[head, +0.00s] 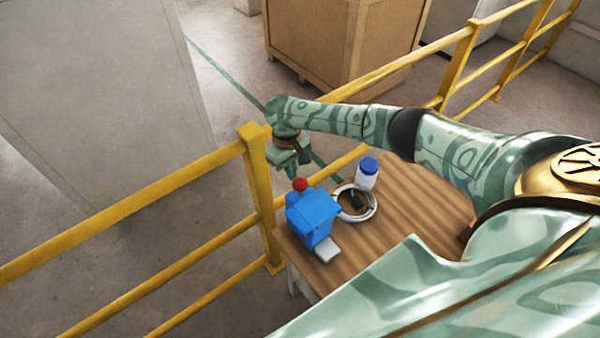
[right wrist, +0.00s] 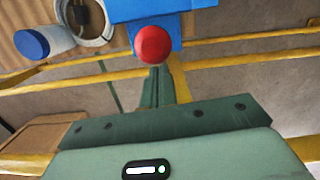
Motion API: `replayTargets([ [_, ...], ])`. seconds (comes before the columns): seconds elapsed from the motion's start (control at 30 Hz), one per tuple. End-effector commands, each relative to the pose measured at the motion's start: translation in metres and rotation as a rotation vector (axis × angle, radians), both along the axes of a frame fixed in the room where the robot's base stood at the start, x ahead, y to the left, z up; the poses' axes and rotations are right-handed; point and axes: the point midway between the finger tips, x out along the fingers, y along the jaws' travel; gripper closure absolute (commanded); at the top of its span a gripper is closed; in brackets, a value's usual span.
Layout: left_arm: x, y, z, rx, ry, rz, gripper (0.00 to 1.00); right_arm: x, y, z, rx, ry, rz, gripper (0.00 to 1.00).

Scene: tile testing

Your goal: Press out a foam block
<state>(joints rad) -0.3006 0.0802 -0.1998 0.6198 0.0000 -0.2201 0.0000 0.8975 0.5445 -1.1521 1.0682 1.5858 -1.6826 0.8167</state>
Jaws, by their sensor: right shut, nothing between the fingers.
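A blue press-like device (head: 313,218) stands on the near left part of a wooden table (head: 420,205). It has a red ball knob (head: 300,184) on top. A pale grey piece (head: 327,250) lies at the foot of its front; I cannot tell whether it is a foam block or part of the device. My right gripper (head: 296,170) is shut and empty, pointing down just above and behind the red knob. In the right wrist view the knob (right wrist: 153,46) is right at the closed fingertips (right wrist: 157,78); I cannot tell whether they touch. My left gripper is out of view.
A yellow railing (head: 256,180) runs close along the table's far side. A wooden crate (head: 320,40) stands beyond.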

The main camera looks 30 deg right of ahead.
Motion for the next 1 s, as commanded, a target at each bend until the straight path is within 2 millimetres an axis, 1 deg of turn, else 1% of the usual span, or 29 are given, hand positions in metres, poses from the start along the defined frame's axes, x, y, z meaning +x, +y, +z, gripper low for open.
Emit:
replayTargets([
  [0.23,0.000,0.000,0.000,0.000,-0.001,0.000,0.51,-0.001,-0.001,0.000,-0.001,0.002,0.000,1.00],
  [0.37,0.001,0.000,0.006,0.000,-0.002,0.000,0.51,0.001,0.000,0.012,-0.002,0.000,0.001,1.00],
  [0.47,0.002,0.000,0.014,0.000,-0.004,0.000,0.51,0.003,0.000,0.031,-0.002,-0.002,0.001,1.00],
  [0.8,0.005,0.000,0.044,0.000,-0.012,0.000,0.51,0.011,0.001,0.113,-0.001,-0.001,0.001,1.00],
  [0.9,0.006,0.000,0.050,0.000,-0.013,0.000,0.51,0.013,0.001,0.132,-0.001,0.000,0.000,1.00],
  [1.0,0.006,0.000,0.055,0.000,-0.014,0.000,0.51,0.015,0.002,0.147,-0.001,0.001,0.001,1.00],
])
